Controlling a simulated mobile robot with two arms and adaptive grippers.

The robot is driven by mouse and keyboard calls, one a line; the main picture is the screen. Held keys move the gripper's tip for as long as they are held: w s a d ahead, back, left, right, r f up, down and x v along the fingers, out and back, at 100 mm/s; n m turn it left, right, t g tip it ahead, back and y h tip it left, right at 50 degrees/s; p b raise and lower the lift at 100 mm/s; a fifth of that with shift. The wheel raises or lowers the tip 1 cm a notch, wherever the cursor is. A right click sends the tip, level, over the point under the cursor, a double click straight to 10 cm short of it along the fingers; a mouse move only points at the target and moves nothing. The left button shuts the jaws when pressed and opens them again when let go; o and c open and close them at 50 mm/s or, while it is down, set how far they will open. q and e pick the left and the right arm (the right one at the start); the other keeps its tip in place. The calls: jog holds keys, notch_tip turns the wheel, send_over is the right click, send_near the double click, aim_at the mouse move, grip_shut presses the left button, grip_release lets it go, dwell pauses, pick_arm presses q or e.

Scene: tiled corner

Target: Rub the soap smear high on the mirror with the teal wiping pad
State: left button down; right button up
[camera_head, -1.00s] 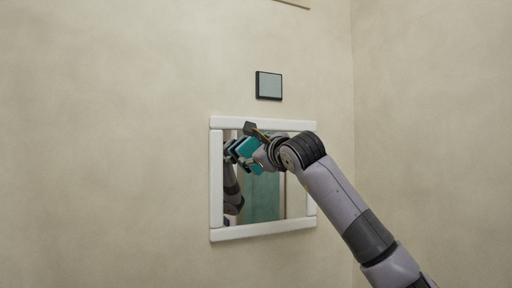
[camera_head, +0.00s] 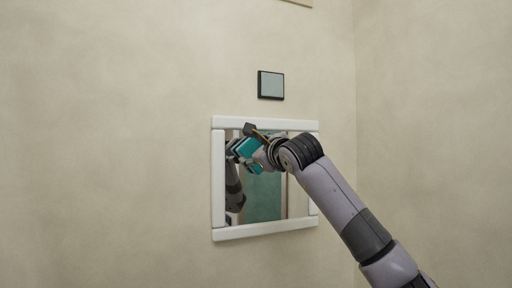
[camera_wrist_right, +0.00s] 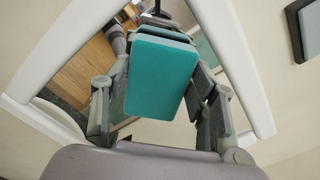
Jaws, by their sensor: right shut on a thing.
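The mirror (camera_head: 295,203) hangs on the wall in a white frame, low in the middle of the head view. My right gripper (camera_head: 247,146) is in front of its upper part, shut on the teal wiping pad (camera_head: 250,147). In the right wrist view the teal pad (camera_wrist_right: 161,76) sits between the fingers of the right gripper (camera_wrist_right: 160,100), its broad face toward the camera. Whether the pad touches the glass I cannot tell. The pad and arm also show as reflections in the mirror. I cannot make out the soap smear; the gripper covers part of the upper glass. My left gripper is not in view.
A small dark-edged square panel (camera_head: 270,85) is on the wall above the mirror; it also shows in the right wrist view (camera_wrist_right: 308,30). The white frame (camera_head: 217,190) stands out around the glass. A wall corner runs to the right. The wall on the left is bare.

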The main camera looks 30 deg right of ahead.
jog(key=shift+w, duration=0.35)
jog(key=shift+d, duration=0.1)
jog(key=s+d+p, duration=0.1)
jog(key=d+p, duration=0.4)
jog(key=d, duration=0.9)
jog(key=shift+d+r+p, duration=0.2)
jog(key=shift+d+p, duration=0.05)
jog(key=shift+p, duration=0.1)
dwell(0.7)
